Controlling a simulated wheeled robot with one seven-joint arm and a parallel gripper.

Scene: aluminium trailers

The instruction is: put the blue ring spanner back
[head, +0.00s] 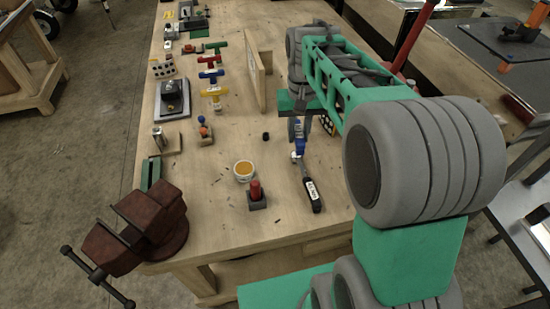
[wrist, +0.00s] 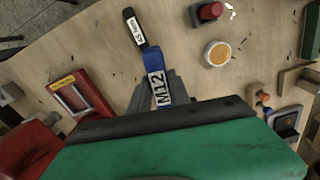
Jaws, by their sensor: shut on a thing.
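The blue ring spanner (wrist: 152,66) carries a white M12 label in the wrist view. My gripper (wrist: 158,92) is shut on it, with the grey fingers around its labelled part. In the head view the blue spanner (head: 299,143) shows below my gripper (head: 298,128), over the bench top. Its ring ends are not clearly visible. A black-handled tool (head: 312,194) with a white label lies on the bench in line with it. The handle (wrist: 135,28) also shows just beyond the spanner in the wrist view, and whether the two touch cannot be told.
On the wooden bench (head: 225,130) are a cup of yellow stuff (head: 244,170), a red-topped block (head: 256,196) and an upright wooden board (head: 256,70). Coloured T-handles (head: 211,75) stand at the back left. A vise (head: 140,226) is at the front left. A red case (wrist: 80,95) shows in the wrist view.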

